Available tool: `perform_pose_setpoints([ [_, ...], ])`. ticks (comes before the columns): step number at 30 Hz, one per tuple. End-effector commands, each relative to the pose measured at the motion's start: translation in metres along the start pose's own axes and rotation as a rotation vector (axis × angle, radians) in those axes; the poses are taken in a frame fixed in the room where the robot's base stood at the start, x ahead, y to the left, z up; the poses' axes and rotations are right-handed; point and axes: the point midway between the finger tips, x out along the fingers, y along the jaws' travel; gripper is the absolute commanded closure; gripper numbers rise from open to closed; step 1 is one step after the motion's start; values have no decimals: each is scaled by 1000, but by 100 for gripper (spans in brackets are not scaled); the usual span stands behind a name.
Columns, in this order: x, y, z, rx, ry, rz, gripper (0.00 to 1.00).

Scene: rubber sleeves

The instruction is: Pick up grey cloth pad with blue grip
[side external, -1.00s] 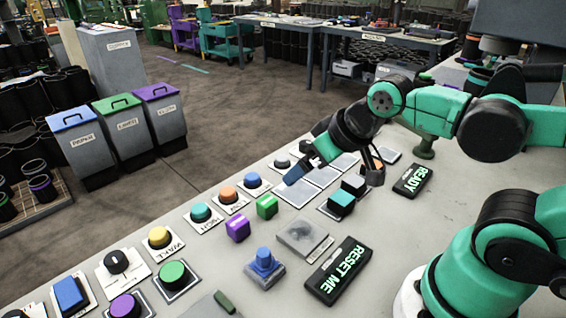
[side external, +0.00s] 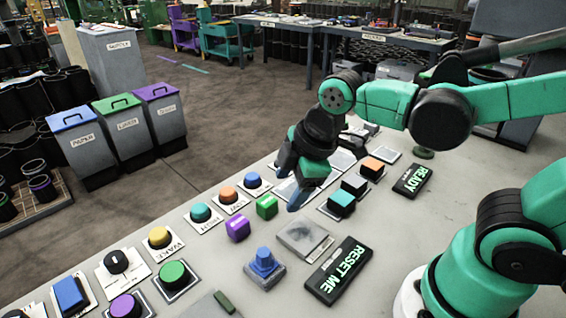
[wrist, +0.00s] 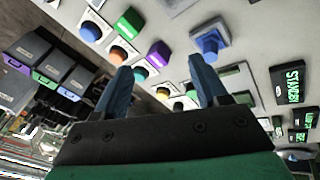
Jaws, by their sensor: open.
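The grey cloth pad with the blue grip (side external: 264,268) lies on the grey table at the lower middle of the side view, its blue knob standing up. In the wrist view, a blue knob on a grey base (wrist: 210,42) near the right finger appears to be the same pad. My gripper (side external: 296,192) is open and empty, its blue fingers pointing down above the far part of the table, behind and to the right of the pad. The wrist view shows both fingers (wrist: 160,66) spread apart. Nothing is between them in the side view.
Several round buttons line the left side.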

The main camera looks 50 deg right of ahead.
Motion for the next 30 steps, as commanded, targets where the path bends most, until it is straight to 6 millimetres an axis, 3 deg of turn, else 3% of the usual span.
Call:
perform_pose_setpoints([
  [6, 22, -27, -29, -884, -22, -211, 34],
  [12, 37, -49, -42, -1457, 35, -366, 34],
  [18, 44, -57, -45, -1658, 71, -421, 34],
  [30, 81, -68, -36, -1662, 74, -420, 34],
])
